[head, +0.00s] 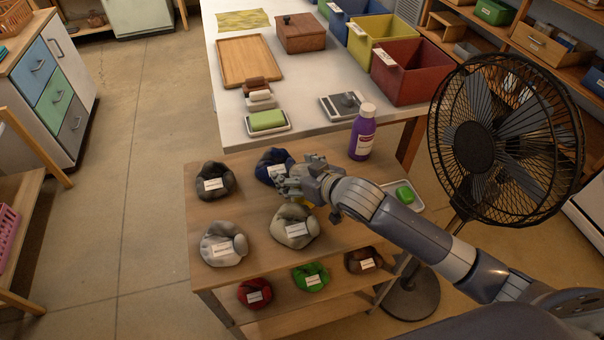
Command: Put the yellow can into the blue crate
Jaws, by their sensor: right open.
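The blue crate (340,28) stands in the row of crates at the back right of the white table, between a green crate and a yellow one. I cannot make out a yellow can for certain; a small yellowish patch shows just under my right gripper, mostly hidden. My right gripper (286,186) is open over the wooden bench, between the dark blue bundle and the beige bundle. Its own body hides what lies directly beneath it. My left gripper is out of view.
Several labelled bundles, such as the beige one (294,232), lie on the bench (200,265). A purple bottle (362,135) stands at its back right. A large black fan (505,135) stands at the right. The yellow crate (384,50) and red crate (415,82) are nearer than the blue one.

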